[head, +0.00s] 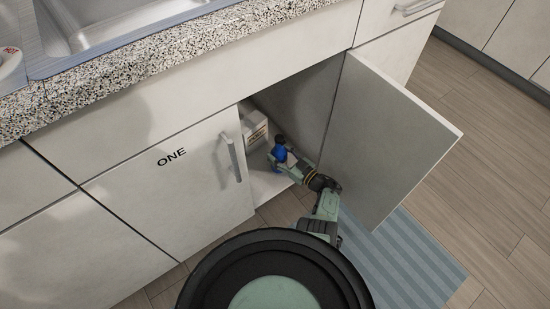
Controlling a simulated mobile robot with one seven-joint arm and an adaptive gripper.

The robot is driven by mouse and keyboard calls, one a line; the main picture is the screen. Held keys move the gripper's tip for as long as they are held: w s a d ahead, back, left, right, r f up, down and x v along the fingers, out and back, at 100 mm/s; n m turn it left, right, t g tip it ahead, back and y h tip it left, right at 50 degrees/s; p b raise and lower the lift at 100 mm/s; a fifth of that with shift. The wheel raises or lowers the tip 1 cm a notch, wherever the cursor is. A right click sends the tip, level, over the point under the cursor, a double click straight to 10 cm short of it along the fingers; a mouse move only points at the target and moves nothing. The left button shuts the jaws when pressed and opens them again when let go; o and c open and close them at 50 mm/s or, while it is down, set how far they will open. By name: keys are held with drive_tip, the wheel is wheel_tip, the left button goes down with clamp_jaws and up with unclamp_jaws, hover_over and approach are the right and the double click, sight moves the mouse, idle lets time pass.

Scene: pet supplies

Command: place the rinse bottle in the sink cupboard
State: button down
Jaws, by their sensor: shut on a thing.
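The sink cupboard (266,187) stands below the counter with its right door (390,140) swung wide open. Its left door (160,185), marked "ONE", is shut. My gripper (284,160) reaches into the opening and is shut on the rinse bottle (280,148), which looks blue with a dark top. The bottle is near the front of the cupboard, in the opening. It is small in the view, and my gripper hides part of it. I cannot tell whether its base touches the cupboard floor.
A speckled counter (150,58) with a metal sink (110,22) is above. A blue striped mat (405,265) lies on the wooden floor below the open door.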

sight(275, 155)
drive_tip(key=shift+b+x, duration=0.5)
drive_tip(key=shift+x, duration=1)
drive_tip(key=f+b, duration=0.2)
drive_tip(key=f, duration=0.1)
drive_tip(key=shift+w+d+f+b, duration=0.1)
drive_tip(key=shift+d+f+b, duration=0.15)
drive_tip(key=shift+b, duration=0.15)
drive_tip(key=shift+f, duration=0.25)
drive_tip(key=c, duration=0.6)
unclamp_jaws()
drive_tip(key=shift+c, duration=0.2)
drive_tip(key=shift+r, duration=0.25)
drive_tip(key=p+v, duration=0.2)
drive_tip(key=v, duration=1)
